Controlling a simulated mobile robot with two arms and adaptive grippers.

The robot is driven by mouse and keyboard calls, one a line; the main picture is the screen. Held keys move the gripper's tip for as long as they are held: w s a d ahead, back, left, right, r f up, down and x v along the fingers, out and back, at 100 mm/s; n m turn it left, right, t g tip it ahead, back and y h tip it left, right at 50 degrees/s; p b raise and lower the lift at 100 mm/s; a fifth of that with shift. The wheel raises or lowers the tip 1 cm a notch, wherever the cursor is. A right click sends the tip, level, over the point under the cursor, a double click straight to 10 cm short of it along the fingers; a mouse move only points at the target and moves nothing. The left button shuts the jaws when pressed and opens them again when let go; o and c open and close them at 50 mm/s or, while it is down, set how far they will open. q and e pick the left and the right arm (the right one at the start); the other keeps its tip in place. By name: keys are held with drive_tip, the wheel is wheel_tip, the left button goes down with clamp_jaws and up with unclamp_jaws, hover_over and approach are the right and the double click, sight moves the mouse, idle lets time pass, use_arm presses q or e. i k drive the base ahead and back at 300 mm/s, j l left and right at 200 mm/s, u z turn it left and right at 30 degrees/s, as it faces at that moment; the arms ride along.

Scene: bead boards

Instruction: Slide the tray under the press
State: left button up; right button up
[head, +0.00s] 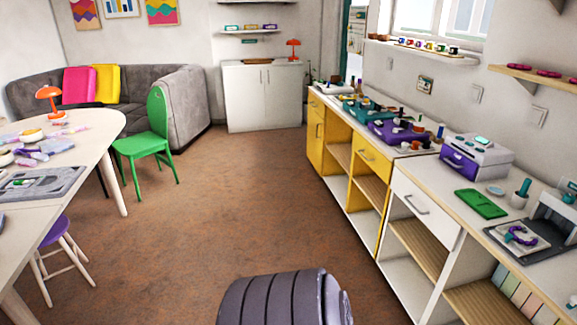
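A pale square tray (503,231) lies on the counter at the right, with a purple ring-like piece (520,236) on it. It sits on a dark grey base in front of a light grey press (556,208), which is cut off by the right edge of the head view. The tray looks to be mostly outside the press frame; how far its back edge reaches in is unclear. Neither gripper shows; only a dark ridged part of my own body is at the bottom.
A purple and white machine (478,158), a green board (481,203) and a teal-topped cup (521,193) stand on the counter (440,187) left of the press. Open brown floor (235,205) lies between it and the table (95,150) with a green chair (148,140).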

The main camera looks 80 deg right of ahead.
sight(501, 233)
drive_tip(key=z, duration=4.3)
